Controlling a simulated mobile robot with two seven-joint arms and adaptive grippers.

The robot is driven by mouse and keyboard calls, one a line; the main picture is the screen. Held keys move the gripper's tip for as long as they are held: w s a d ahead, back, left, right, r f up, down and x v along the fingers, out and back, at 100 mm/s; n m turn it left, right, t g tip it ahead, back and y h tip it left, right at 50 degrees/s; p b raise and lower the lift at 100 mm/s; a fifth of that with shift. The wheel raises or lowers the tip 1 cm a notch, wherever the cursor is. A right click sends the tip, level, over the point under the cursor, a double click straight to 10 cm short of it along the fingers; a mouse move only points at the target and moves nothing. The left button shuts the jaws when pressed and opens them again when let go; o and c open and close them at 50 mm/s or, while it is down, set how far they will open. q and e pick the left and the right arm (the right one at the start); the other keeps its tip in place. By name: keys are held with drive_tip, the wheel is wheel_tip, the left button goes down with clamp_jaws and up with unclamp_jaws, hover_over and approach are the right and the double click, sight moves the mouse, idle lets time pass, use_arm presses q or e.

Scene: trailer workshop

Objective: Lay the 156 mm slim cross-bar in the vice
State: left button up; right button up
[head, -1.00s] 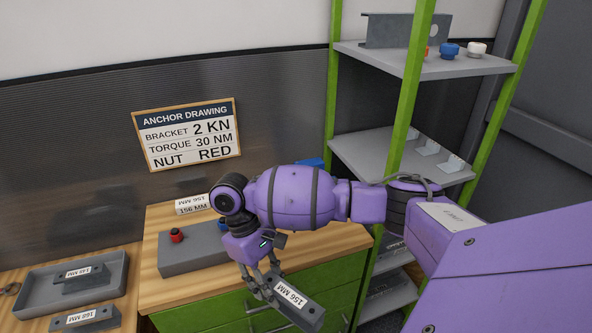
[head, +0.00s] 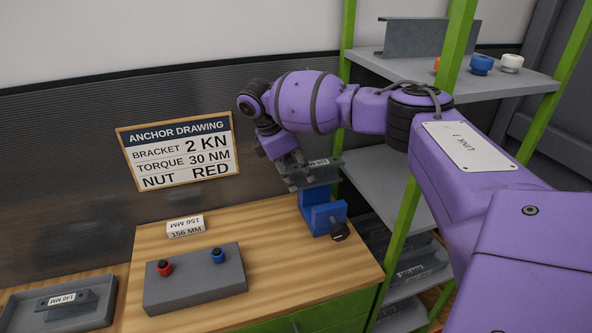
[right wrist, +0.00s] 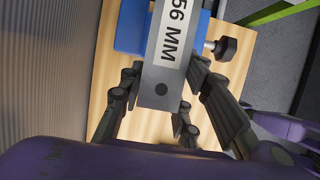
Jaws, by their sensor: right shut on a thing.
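The grey cross-bar (head: 322,172) is in my right gripper (head: 297,178), above the blue vice (head: 318,212) at the bench's right end. In the right wrist view the bar (right wrist: 163,92) lies between the fingers of the right gripper (right wrist: 165,78), and its label shows "56 MM". The vice (right wrist: 130,28) shows beneath and on both sides of the bar there. I cannot tell whether the bar touches the jaws. My left gripper is not in view.
A grey block (head: 195,281) with a red and a blue knob stands on the wooden bench, with a 156 MM label block (head: 185,226) behind it. Green-framed shelves (head: 385,185) stand close on the right.

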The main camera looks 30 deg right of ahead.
drive_tip(key=shift+s+a, duration=0.1)
drive_tip(key=shift+s, duration=0.05)
drive_tip(key=shift+r, duration=0.1)
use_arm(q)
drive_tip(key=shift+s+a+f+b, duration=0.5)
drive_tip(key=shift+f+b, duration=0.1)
use_arm(e)
drive_tip(key=shift+f, duration=5.9)
drive_tip(key=o, duration=1.3)
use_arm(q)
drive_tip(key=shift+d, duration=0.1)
use_arm(e)
drive_tip(key=shift+r, duration=0.1)
drive_tip(key=v, duration=1.2)
